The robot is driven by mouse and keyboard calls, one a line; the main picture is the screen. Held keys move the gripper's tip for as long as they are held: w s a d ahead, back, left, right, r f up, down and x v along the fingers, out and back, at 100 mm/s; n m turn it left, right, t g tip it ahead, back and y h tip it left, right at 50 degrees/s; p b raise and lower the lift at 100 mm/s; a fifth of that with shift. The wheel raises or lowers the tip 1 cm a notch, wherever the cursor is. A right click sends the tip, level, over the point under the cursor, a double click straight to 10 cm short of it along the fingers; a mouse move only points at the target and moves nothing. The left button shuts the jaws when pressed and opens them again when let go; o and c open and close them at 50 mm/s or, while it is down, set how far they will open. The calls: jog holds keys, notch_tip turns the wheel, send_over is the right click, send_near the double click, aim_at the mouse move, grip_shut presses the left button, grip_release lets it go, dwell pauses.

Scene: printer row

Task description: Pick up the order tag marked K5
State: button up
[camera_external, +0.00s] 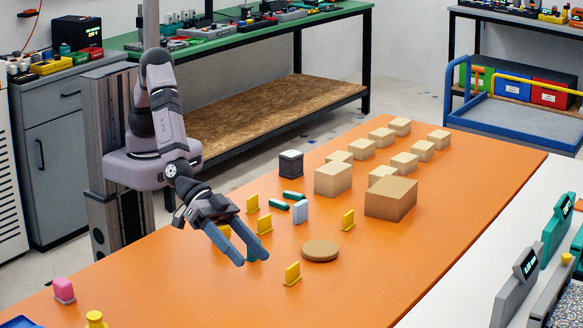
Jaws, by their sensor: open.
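Several small yellow upright tags stand on the orange table (190,295). One tag (252,204) is behind my gripper, with a second tag (264,224) just in front of it. A third tag (348,220) is to the right, and another tag (293,273) stands at the front, right of my fingertips. Another yellow piece shows partly behind my gripper. No marking is legible, so I cannot tell which is K5. My gripper (250,258) is open and empty, pointing down toward the table, its blue fingers apart. I cannot tell its exact height.
A round tan disc (320,250) lies right of my gripper. Teal cylinders (279,204), a light blue block (300,211) and a dark box (291,164) are behind. Cardboard boxes (391,198) fill the right rear. A pink block (64,291) is at left. The front middle is clear.

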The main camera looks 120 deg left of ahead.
jog(key=m+t+y+b, duration=0.1)
jog(key=m+y, duration=0.1)
send_near(293, 279)
jog(key=shift+w+a+r, duration=0.3)
jog(key=shift+w, duration=0.25)
jog(key=shift+w+a+r, duration=0.25)
jog(key=shift+w+a, duration=0.05)
jog(key=shift+w, duration=0.2)
jog(key=shift+d+p+x, duration=0.15)
jog(key=shift+p+x, duration=0.15)
jog(key=shift+x, duration=1.5)
jog(key=shift+d+p+x, duration=0.2)
jog(key=shift+p+x, duration=0.1)
jog(key=shift+x, duration=1.55)
jog(key=c, duration=1.1)
